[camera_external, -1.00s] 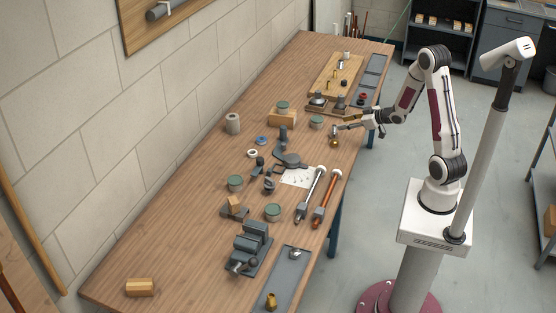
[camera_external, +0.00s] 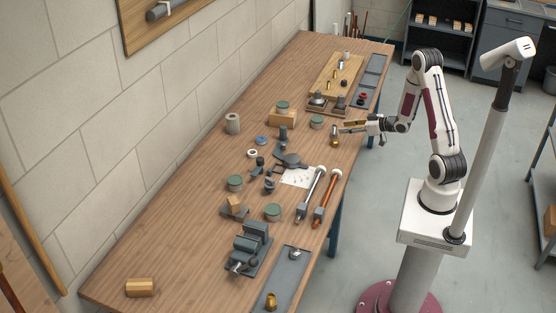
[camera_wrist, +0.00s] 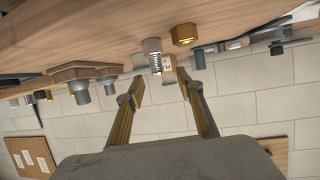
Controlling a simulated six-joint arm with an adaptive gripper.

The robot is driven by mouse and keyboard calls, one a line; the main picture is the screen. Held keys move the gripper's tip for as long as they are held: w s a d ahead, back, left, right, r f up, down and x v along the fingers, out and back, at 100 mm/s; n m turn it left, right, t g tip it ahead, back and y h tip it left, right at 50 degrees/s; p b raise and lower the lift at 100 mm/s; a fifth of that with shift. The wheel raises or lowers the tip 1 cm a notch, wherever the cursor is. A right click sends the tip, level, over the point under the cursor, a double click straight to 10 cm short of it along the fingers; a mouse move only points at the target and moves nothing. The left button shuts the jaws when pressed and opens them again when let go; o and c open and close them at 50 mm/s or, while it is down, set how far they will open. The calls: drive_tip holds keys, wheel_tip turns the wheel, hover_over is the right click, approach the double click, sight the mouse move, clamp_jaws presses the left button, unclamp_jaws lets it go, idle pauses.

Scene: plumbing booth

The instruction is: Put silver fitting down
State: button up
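In the wrist view, the scene is upside down, with the table at the top. The silver fitting (camera_wrist: 152,55), with a hex part and a threaded shank, stands on the table just past my fingertips. It looks free of both fingers. A brass hex fitting (camera_wrist: 184,36) stands beside it. My gripper (camera_wrist: 160,90) is open, with nothing seen between its fingers. In the external view, my gripper (camera_external: 343,127) is low over the table's right edge. A small silver piece (camera_external: 334,129) and a brass piece (camera_external: 334,142) show at its tips.
A wooden board (camera_external: 336,78) with small fittings lies beyond. Green-topped round containers (camera_external: 317,122) stand near. Two long tools (camera_external: 325,197), a white sheet (camera_external: 298,177) and a grey vise (camera_external: 249,245) are on the near side. Bare table (camera_external: 175,215) lies along the wall.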

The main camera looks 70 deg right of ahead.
sight(334, 128)
drive_tip(key=shift+x, duration=1)
drive_tip(key=shift+d+f+x, duration=0.15)
drive_tip(key=shift+x, duration=1.15)
drive_tip(key=shift+d+f+x, duration=0.1)
drive_tip(key=shift+d+x, duration=0.05)
drive_tip(key=shift+x, duration=1.15)
drive_tip(key=shift+s, duration=0.15)
clamp_jaws()
